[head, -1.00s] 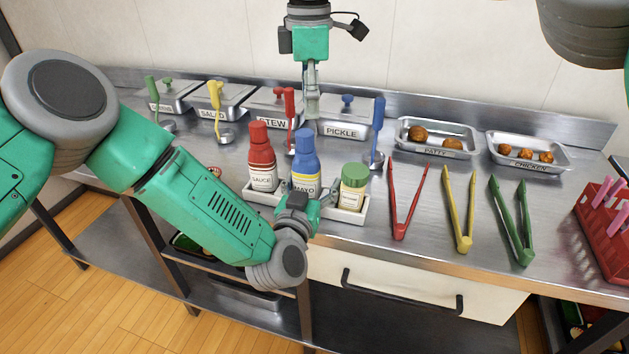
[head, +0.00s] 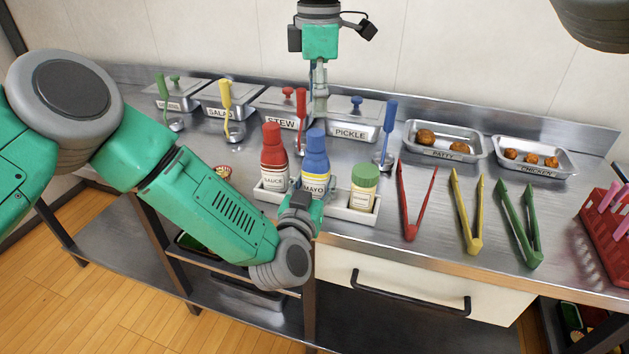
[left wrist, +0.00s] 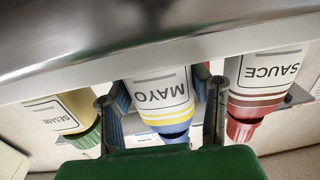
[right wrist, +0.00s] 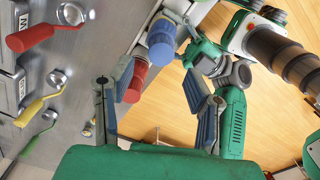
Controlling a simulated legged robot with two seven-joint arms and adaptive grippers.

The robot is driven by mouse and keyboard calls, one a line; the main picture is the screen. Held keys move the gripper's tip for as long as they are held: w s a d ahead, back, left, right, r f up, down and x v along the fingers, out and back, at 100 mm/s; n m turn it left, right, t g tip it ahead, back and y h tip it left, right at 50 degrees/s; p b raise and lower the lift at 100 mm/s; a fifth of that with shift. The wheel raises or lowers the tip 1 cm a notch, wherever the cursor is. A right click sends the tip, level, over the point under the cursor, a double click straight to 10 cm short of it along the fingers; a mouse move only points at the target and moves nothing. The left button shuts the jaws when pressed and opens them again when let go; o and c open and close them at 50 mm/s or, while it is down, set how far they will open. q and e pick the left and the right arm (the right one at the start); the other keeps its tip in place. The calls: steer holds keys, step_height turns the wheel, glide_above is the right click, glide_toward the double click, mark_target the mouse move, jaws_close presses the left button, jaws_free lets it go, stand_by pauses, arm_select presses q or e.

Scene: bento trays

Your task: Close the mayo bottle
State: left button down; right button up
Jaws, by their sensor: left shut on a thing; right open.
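The mayo bottle (head: 316,163) is blue with a white MAYO label and a blue cap (head: 315,140) on top. It stands upright in a light grey holder (head: 277,195); how tight the cap is cannot be told. My left gripper (head: 312,203) is shut on the bottle from the front; the left wrist view shows its fingers on either side of the mayo bottle (left wrist: 163,92). My right gripper (head: 319,108) points down, open and empty, above and behind the bottle. In the right wrist view the blue cap (right wrist: 162,38) lies beyond the open fingers (right wrist: 158,110).
The red sauce bottle (head: 273,165) and the green-capped sesame jar (head: 363,188) flank the mayo closely. Steel pans with ladles, including the pickle pan (head: 350,132), stand behind. Red tongs (head: 412,210) and other tongs lie to the right. A drawer handle (head: 410,293) is below.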

mark_target(319, 132)
arm_select(q)
steer(key=shift+d+f, duration=0.1)
arm_select(e)
steer(key=shift+d, duration=0.35)
arm_select(q)
steer(key=shift+d, duration=0.1)
arm_select(e)
steer(key=shift+d+f, duration=0.1)
steer(key=shift+f, duration=0.1)
arm_select(q)
steer(key=shift+a, duration=0.25)
arm_select(e)
steer(key=f, duration=0.6)
steer(key=shift+a+f, duration=0.3)
steer(key=shift+f, duration=0.05)
arm_select(q)
steer(key=shift+d, duration=0.15)
arm_select(e)
steer(key=shift+f, duration=0.5)
jaws_close()
